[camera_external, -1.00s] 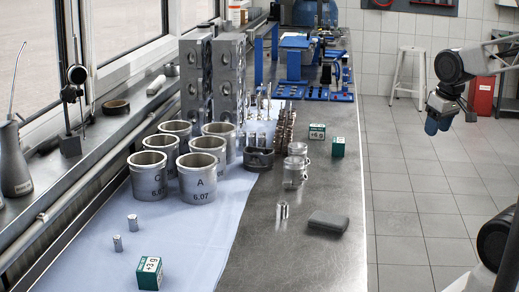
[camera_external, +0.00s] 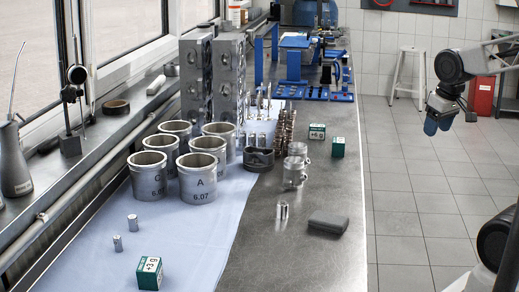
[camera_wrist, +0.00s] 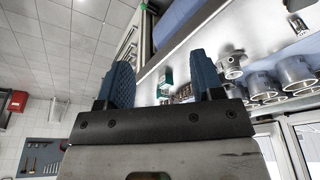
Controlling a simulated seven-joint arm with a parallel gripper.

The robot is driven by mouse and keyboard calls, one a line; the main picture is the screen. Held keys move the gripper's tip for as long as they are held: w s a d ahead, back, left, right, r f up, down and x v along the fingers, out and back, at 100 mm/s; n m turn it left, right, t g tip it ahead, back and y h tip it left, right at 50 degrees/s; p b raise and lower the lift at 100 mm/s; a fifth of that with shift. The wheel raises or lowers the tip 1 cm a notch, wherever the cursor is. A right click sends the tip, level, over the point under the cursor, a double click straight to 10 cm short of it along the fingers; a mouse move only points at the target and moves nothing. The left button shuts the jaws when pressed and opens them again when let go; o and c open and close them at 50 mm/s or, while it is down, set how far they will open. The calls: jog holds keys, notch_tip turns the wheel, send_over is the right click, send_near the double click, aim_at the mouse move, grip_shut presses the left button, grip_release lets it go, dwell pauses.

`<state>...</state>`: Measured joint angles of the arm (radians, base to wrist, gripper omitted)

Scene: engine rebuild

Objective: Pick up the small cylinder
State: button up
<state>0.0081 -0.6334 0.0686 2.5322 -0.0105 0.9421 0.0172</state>
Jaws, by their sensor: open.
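Three small shiny metal cylinders show in the external view. One small cylinder (camera_external: 282,210) stands upright on the bare metal bench, left of a dark grey block. Two others, a rear one (camera_external: 132,221) and a front one (camera_external: 118,243), stand on the pale blue cloth (camera_external: 190,245). I cannot tell which one the task means. My gripper (camera_external: 437,125) is off to the right, over the floor, away from the bench and all cylinders. In the wrist view its two blue fingers (camera_wrist: 164,80) are spread apart with nothing held between them.
Several large grey sleeves (camera_external: 197,184) stand on the cloth. A dark block (camera_external: 328,224), pistons (camera_external: 295,172) and green boxes (camera_external: 338,147) sit on the bench. Another green box (camera_external: 149,273) is at the front. Engine blocks (camera_external: 228,80) rise behind. The bench's right edge is clear.

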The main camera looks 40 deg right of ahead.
jog(key=shift+a, duration=0.1)
jog(key=m+y, duration=1.3)
jog(key=m, duration=0.6)
send_near(283, 203)
jog(key=shift+s+a+f, duration=0.25)
jog(key=shift+a+f, duration=0.3)
jog(key=shift+a, duration=0.3)
jog(key=shift+w+a+f+m+y, duration=0.25)
jog(key=shift+w+f+m+y, duration=0.1)
jog(key=shift+m, duration=0.25)
jog(key=shift+x, duration=1.25)
jog(key=shift+f, duration=0.1)
jog(key=shift+x, duration=2.55)
